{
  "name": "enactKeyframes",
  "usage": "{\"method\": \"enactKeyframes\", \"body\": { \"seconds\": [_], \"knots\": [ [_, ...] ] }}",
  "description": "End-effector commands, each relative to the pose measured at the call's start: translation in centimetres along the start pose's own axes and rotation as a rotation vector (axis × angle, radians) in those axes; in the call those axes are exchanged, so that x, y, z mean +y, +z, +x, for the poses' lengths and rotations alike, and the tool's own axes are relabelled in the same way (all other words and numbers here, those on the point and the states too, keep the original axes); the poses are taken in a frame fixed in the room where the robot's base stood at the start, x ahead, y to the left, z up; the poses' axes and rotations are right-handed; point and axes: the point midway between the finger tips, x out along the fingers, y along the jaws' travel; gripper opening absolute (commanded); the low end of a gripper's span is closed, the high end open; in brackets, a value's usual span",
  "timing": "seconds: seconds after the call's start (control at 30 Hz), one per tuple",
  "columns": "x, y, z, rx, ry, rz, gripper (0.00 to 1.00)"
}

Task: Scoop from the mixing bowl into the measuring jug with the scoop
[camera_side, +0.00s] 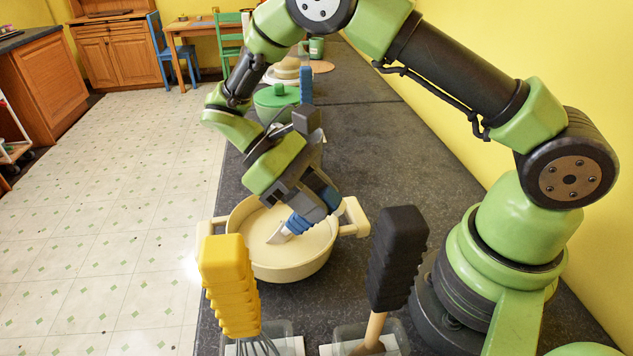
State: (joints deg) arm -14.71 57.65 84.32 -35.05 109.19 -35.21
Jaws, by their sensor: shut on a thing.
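My gripper (308,198) points down over a cream two-handled vessel (300,268), which may be the mixing bowl. It is shut on a utensil with a blue ribbed handle (298,224), probably the scoop. The utensil is tilted, and its pale end (279,236) reaches down inside the vessel to the left. I cannot tell whether that end touches the vessel's floor or carries anything. The vessel's inside looks pale and plain. My gripper hides part of its far side. I cannot make out a measuring jug.
A yellow-handled whisk (228,285) and a black-handled tool (397,258) stand upright in clear holders at the front. Behind my gripper are a green lidded pot (275,97), an upright blue handle (306,84) and a green mug (316,47).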

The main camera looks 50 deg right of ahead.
Motion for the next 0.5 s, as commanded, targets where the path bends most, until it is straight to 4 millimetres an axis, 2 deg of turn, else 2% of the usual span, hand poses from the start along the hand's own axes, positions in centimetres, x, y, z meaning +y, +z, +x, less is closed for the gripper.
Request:
{"method": "enactKeyframes", "body": {
  "seconds": [0.27,0.5],
  "knots": [
    [0.0,1.6,1.3,0.189,-0.001,0.000,0.05],
    [0.0,1.9,3.0,0.366,0.000,0.000,0.05]
  ]
}}
